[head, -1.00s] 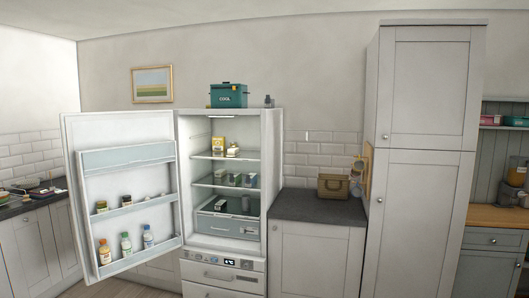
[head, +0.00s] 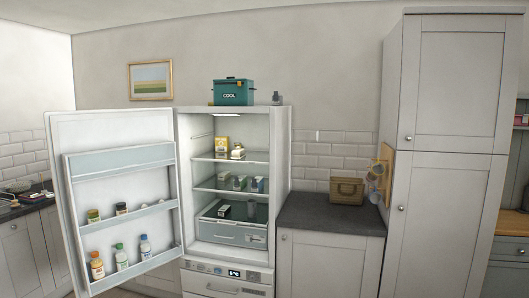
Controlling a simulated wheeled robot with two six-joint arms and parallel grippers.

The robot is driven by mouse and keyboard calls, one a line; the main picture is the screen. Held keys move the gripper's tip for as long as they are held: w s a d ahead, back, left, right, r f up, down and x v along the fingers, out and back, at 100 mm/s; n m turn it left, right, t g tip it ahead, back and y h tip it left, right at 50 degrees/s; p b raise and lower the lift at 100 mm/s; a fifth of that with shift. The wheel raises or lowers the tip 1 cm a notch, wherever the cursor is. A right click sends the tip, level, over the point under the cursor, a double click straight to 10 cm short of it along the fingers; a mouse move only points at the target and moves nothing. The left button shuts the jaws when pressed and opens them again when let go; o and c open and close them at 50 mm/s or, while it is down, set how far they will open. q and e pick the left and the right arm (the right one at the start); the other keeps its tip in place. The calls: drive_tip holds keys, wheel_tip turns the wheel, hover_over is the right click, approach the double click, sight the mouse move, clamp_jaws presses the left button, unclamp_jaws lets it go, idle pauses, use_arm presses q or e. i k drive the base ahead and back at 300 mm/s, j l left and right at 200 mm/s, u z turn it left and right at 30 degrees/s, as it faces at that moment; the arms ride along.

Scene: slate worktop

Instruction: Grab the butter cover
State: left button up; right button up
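The fridge (head: 283,180) stands open ahead of me, with its door (head: 56,190) swung out to the left. Several small packs stand on the shelf below. Neither of my grippers is in view.
A teal COOL box (head: 232,93) sits on top of the fridge. Bottles (head: 121,257) and jars (head: 93,216) stand in the door racks. A dark worktop (head: 325,213) with a brown basket (head: 346,191) is right of the fridge, beside a tall cupboard (head: 445,100).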

sight(239, 152)
drive_tip(key=i+j+z, duration=0.2)
drive_tip(key=i, duration=0.35)
drive_tip(key=i+j+z, duration=0.15)
drive_tip(key=i, duration=0.35)
drive_tip(key=i+j+z, duration=0.2)
drive_tip(key=i, duration=0.3)
drive_tip(key=i+j, duration=0.65)
drive_tip(key=i, duration=0.3)
drive_tip(key=i+j, duration=0.35)
drive_tip(key=i, duration=0.1)
